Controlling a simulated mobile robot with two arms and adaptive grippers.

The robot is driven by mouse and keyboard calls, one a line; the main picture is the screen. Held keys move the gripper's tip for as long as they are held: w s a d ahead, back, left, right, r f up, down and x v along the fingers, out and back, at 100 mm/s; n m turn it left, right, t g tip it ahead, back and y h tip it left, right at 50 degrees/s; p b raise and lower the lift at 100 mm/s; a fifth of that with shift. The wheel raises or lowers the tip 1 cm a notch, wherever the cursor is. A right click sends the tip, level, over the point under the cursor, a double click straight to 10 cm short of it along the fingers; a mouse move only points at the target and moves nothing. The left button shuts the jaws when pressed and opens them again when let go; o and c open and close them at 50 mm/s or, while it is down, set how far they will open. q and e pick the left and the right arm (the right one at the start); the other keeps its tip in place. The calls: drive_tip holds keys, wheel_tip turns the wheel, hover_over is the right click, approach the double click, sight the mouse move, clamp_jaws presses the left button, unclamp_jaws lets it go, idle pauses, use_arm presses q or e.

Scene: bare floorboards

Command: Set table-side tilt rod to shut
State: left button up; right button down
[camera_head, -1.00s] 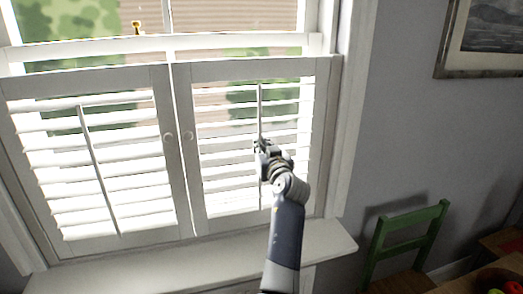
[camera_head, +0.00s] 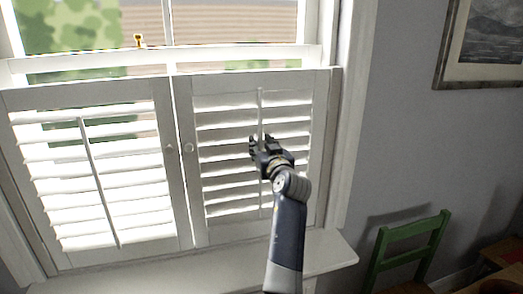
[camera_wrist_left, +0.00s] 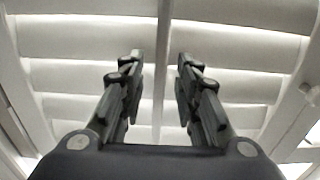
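The right shutter panel (camera_head: 321,120), on the side of the green chair and table, has a thin upright white tilt rod (camera_head: 260,103) down its middle. Its slats (camera_head: 226,135) show broad grey faces that hide most of the outdoors, with thin bright lines between some. My left gripper (camera_head: 260,143) is in front of this rod. In the left wrist view the gripper (camera_wrist_left: 160,57) is open, its fingers apart on either side of the rod (camera_wrist_left: 163,40); no finger visibly touches it. My right gripper is not in view.
The left shutter panel (camera_head: 165,200) has its own tilt rod (camera_head: 98,180) and brighter, open slats. Round knobs (camera_head: 188,147) sit where the panels meet. A sill (camera_head: 325,255) juts out below. A green chair (camera_head: 412,229) stands at lower right.

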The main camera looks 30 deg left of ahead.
sight(261, 117)
use_arm(q)
wheel_tip(261, 117, up, 9)
drive_tip(key=shift+f, duration=0.1)
drive_tip(key=shift+f, duration=0.1)
idle(0.6)
